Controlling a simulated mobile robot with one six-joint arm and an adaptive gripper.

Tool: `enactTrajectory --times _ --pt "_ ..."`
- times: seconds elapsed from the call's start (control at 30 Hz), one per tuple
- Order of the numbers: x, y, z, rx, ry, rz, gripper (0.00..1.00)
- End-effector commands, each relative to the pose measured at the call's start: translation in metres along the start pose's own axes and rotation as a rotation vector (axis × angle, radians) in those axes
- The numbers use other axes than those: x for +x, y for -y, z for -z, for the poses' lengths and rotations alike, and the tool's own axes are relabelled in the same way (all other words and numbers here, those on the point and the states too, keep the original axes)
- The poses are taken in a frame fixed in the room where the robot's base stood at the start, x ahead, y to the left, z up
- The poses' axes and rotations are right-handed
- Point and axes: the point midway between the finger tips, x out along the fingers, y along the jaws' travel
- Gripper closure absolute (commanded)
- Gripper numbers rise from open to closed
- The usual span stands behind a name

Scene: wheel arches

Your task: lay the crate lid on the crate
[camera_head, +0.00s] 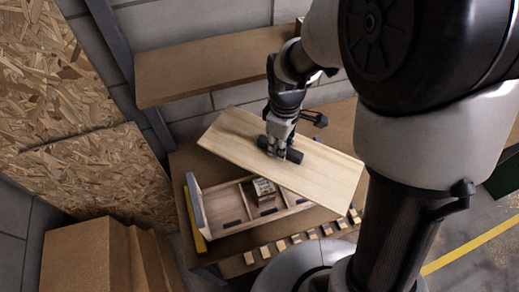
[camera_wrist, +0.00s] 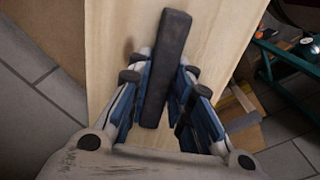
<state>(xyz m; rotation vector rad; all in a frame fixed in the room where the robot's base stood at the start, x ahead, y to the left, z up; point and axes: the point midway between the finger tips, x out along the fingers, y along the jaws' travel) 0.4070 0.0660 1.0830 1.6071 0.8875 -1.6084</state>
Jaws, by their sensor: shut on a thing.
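The crate lid (camera_head: 232,137) is a pale wooden board with a dark bar handle (camera_head: 292,154) on top. My gripper (camera_head: 277,143) is shut on this handle and holds the lid above the crate. In the wrist view the fingers of my gripper (camera_wrist: 161,92) stand on both sides of the dark handle (camera_wrist: 167,55), with the lid (camera_wrist: 112,40) filling the middle. The crate (camera_head: 222,204) is a shallow open wooden box on the bench, partly hidden under the lid. A small labelled box (camera_head: 263,189) is inside it. The lid lies askew to the crate.
A wooden shelf (camera_head: 205,68) is on the wall behind. Several small wooden blocks (camera_head: 296,239) line the bench's front edge. A yellow strip (camera_head: 194,222) lies left of the crate. Cardboard boxes (camera_head: 85,258) stand at lower left. A green cart (camera_wrist: 290,65) shows in the wrist view.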

Motion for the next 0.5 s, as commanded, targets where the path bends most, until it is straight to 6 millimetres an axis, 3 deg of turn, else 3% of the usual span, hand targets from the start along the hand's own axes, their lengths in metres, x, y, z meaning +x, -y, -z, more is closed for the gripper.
enactTrajectory --times 0.2,0.33,0.5 --pt "-0.008 0.034 0.015 -0.535 0.000 0.000 1.00" --pt "-0.008 0.045 0.019 -0.730 0.000 -0.001 1.00" --pt "-0.006 0.051 0.021 -0.835 -0.001 -0.002 1.00"
